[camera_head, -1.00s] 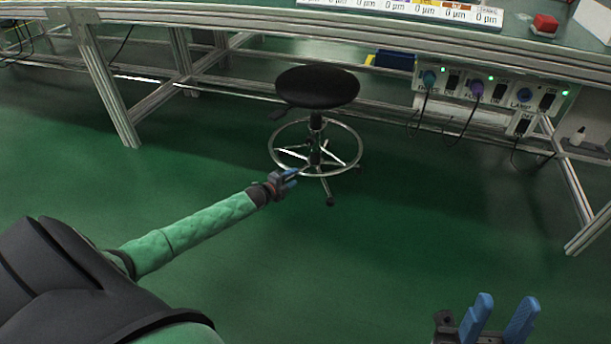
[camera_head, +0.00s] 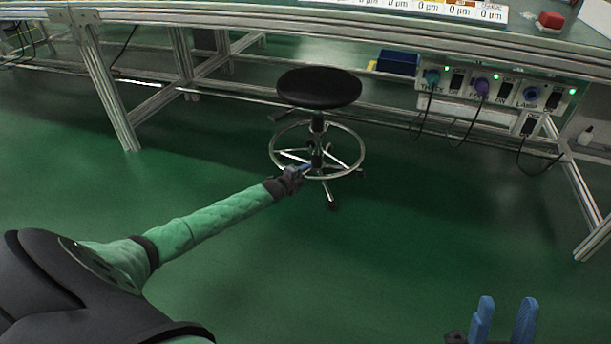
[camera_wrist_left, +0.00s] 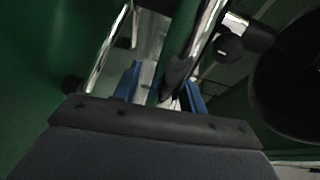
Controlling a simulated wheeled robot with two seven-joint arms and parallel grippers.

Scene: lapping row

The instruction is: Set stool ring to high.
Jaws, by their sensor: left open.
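The stool has a round black seat (camera_head: 319,88) and a black and chrome column. Its chrome foot ring (camera_head: 362,150) circles the column low down, above the base legs and casters. My left gripper (camera_head: 304,168) is open at the near left side of the ring, its blue tips overlapping the ring in the head view. In the left wrist view, chrome tubing (camera_wrist_left: 203,35) runs close to the open blue fingers (camera_wrist_left: 160,88); I cannot tell whether they touch it. My right gripper (camera_head: 503,320) is open and empty at the bottom right of the head view.
A workbench (camera_head: 230,27) with metal legs stands behind the stool. A power panel (camera_head: 500,90) with plugs and hanging cables is under it at right. A blue bin (camera_head: 398,62) sits beneath the bench. The green floor in front is clear.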

